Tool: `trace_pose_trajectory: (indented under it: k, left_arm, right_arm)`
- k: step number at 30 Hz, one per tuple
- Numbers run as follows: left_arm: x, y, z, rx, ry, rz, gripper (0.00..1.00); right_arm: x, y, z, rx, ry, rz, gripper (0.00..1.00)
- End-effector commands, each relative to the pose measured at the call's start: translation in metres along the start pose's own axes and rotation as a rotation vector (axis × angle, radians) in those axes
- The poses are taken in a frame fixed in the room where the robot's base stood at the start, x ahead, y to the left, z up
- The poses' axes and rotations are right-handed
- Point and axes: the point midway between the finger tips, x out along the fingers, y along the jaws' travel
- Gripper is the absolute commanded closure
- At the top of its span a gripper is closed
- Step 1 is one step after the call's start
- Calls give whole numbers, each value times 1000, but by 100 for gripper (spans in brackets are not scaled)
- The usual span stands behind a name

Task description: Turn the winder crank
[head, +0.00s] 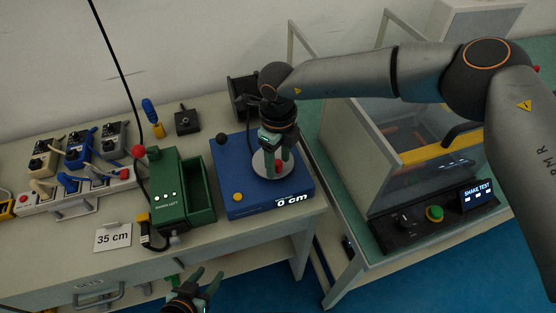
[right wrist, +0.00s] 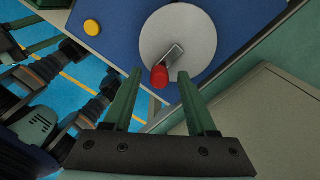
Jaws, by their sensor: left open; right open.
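The winder is a blue box (head: 240,178) on the bench with a display reading 0 cm. A grey disc (right wrist: 178,28) on its top carries a short metal crank arm (right wrist: 173,56) with a red handle (right wrist: 159,77). My right gripper (head: 273,157) is above the disc, pointing down, and hides part of the crank in the head view. In the right wrist view its open fingers (right wrist: 160,88) are apart, with the red handle between the tips; I see no clear contact. My left gripper (head: 206,284) is open and empty, low in front of the bench.
A green open box (head: 172,193) with a red-knobbed lever stands left of the winder. A 35 cm card (head: 113,237) lies at the bench's front. A power strip with several plugs is at far left. A shake-test machine (head: 420,222) stands close on the right.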

Motion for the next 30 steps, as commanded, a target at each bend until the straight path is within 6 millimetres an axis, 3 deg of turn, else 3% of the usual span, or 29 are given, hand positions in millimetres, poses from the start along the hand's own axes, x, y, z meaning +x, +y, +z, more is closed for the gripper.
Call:
trace_pose_trajectory:
  k: [4,13,28,30]
  left_arm:
    - [-1,0,-1,-1,-1,0,50]
    - [-1,0,0,-1,-1,0,50]
    - [-1,0,0,-1,-1,0,50]
    - [-1,0,0,-1,-1,0,50]
  right_arm:
    - [10,0,0,-1,1,0,43]
    - [11,0,0,0,0,0,44]
    - [11,0,0,0,0,0,100]
    - [11,0,0,0,-1,0,100]
